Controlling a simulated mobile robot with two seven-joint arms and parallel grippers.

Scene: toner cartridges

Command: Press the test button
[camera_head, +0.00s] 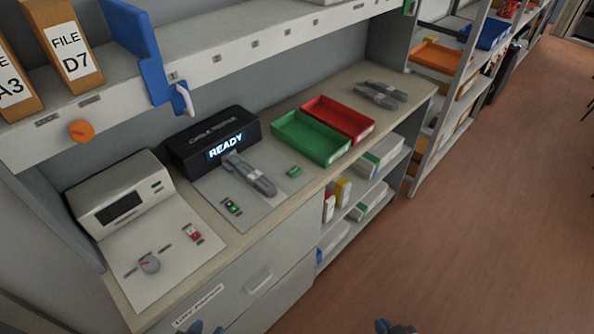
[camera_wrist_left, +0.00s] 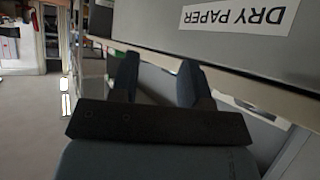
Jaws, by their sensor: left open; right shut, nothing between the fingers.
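My right gripper (camera_head: 396,327) is shut and empty over the floor, right of the cabinet.
A white device (camera_head: 118,193) stands at left, with a red switch (camera_head: 193,233) and grey knob (camera_head: 149,264) before it. A green tray (camera_head: 311,137) and red tray (camera_head: 338,118) sit further right. A "DRY PAPER" drawer (camera_wrist_left: 262,42) is close to my left fingers.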

